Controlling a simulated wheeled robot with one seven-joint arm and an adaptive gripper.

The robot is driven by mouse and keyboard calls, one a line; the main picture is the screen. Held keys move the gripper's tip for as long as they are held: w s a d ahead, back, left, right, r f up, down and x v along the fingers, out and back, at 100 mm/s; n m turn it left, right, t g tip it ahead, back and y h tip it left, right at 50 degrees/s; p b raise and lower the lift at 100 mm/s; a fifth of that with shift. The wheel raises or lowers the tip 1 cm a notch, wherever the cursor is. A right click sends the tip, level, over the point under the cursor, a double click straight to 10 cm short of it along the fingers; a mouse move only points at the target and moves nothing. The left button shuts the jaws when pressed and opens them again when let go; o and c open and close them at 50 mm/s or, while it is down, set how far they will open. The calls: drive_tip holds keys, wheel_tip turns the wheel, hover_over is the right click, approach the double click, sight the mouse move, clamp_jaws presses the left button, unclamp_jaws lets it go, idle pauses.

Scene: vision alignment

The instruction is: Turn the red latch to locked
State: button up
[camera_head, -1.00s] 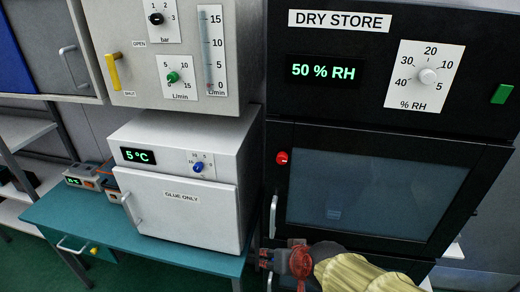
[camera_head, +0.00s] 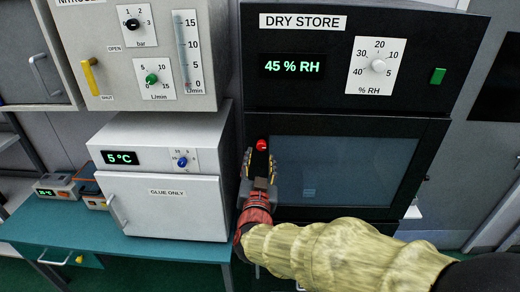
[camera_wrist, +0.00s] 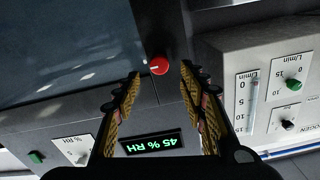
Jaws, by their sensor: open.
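The red latch (camera_head: 262,145) is a small round red knob on the left frame of the dry store cabinet's (camera_head: 345,75) dark glass door (camera_head: 350,170). My gripper (camera_head: 259,160) is just below the latch in the head view. In the wrist view the latch (camera_wrist: 159,65) shows a white mark on its face and lies just beyond and between the two fingertips. My gripper (camera_wrist: 158,82) is open, with a finger on each side and no clear contact. The door looks shut.
The cabinet display (camera_head: 293,65) reads 45 % RH, with a white humidity dial (camera_head: 378,66) and a green switch (camera_head: 437,76) to its right. A white glue fridge (camera_head: 165,205) stands close on the left, under a gas panel with a yellow handle (camera_head: 90,76).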

sight(261, 148)
drive_tip(key=w+p, duration=0.1)
drive_tip(key=w, duration=0.5)
drive_tip(key=shift+w+d, duration=0.1)
drive_tip(key=shift+d, duration=0.05)
drive_tip(key=shift+c, duration=1.1)
clamp_jaws()
